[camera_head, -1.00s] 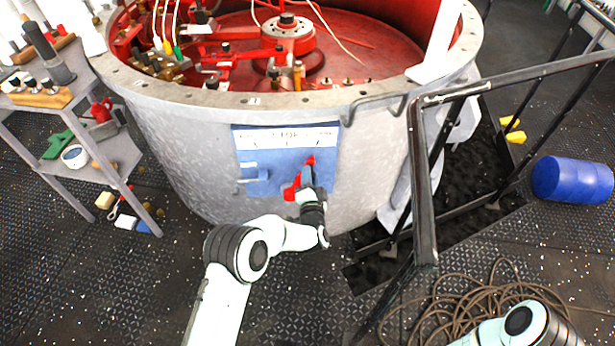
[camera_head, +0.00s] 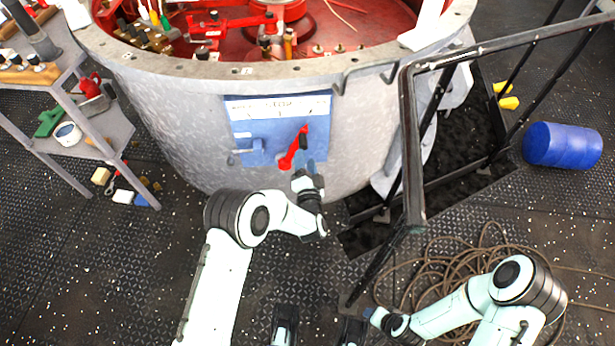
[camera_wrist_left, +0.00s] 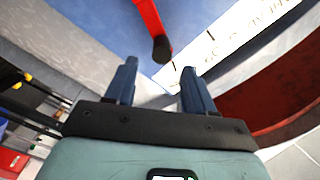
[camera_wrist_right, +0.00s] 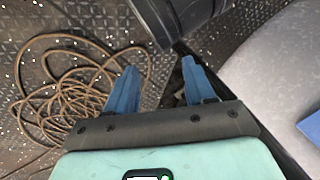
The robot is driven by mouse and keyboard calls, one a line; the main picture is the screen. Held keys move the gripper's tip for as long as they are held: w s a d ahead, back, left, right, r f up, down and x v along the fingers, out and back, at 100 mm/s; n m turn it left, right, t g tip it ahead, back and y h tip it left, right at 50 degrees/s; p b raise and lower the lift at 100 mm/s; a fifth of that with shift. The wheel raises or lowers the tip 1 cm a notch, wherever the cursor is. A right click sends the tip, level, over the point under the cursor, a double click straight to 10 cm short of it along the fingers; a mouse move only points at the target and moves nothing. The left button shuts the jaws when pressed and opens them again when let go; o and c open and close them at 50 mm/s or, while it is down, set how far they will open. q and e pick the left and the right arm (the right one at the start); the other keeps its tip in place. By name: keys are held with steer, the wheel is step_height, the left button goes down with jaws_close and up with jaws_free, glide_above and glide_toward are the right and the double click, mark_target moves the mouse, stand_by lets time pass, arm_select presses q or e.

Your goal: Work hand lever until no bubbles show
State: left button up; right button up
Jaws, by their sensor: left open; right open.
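A red hand lever (camera_head: 293,153) with a dark grip is mounted on a blue panel (camera_head: 240,128) on the grey drum's side. It slants up to the right. A white label strip (camera_head: 275,107) runs along the panel's top. My left gripper (camera_head: 308,168) is open just below and in front of the lever, apart from it. In the left wrist view the lever's dark end (camera_wrist_left: 161,49) lies beyond the open, empty fingers. My right gripper (camera_head: 372,315) is low at the right, open and empty; its fingers also show in the right wrist view (camera_wrist_right: 160,80). I cannot see bubbles.
A black handrail (camera_head: 409,150) with steps stands right of the drum (camera_head: 165,120). A coiled brown hose (camera_head: 440,270) lies on the deck near my right arm. A blue barrel (camera_head: 562,146) lies far right. A grey shelf (camera_head: 105,128) with tools stands left.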

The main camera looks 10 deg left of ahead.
arm_select(q)
steer(key=p+v, duration=0.1)
steer(key=v, duration=0.6)
arm_select(e)
steer(key=shift+s+a+r+g, duration=0.2)
steer(key=shift+s+a+r, duration=0.15)
steer(key=shift+s, duration=0.25)
steer(key=shift+s+a+r+g, duration=0.25)
steer(key=shift+s+r, duration=0.15)
steer(key=shift+s, duration=0.15)
